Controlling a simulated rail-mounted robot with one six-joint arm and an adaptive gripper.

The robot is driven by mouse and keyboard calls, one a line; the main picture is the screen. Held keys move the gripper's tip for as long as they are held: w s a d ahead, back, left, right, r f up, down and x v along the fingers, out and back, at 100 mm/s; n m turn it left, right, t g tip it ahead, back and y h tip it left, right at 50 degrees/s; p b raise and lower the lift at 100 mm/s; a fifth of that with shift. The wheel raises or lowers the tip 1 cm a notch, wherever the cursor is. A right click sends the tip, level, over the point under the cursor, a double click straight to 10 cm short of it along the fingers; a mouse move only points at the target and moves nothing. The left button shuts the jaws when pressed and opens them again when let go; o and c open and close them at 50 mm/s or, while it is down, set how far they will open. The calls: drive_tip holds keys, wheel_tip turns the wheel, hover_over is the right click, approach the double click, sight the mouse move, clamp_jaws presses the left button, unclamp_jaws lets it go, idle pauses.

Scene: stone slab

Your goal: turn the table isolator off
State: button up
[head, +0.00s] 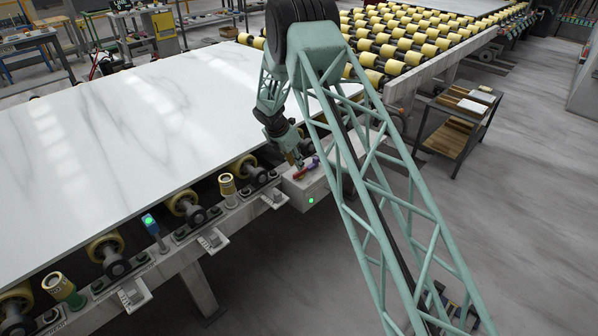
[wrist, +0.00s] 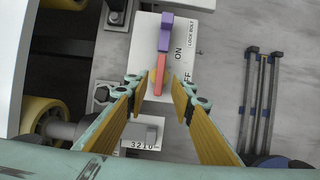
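The isolator is a pale box (head: 305,188) at the slab table's edge in the head view, with a lit green lamp (head: 311,200) on its front. Its top plate (wrist: 188,60) shows in the wrist view, printed ON, a partly hidden word ending FF, and LOCK BOLT. A red handle (wrist: 160,76) lies lengthwise on the plate, in line with a purple piece (wrist: 165,33) beyond it. My gripper (wrist: 166,88) is open over the plate, its yellow fingers on either side of the red handle's near end. I cannot tell whether they touch it. In the head view my gripper (head: 294,160) is right at the box.
A large white marble slab (head: 150,130) lies left of my gripper. Rollers, small brackets and a blue post with a green light (head: 151,224) line the table edge. A shelf cart (head: 460,120) stands to the right. Open floor lies in front.

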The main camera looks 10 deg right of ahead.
sight(300, 174)
drive_tip(key=shift+x, duration=2.75)
clamp_jaws()
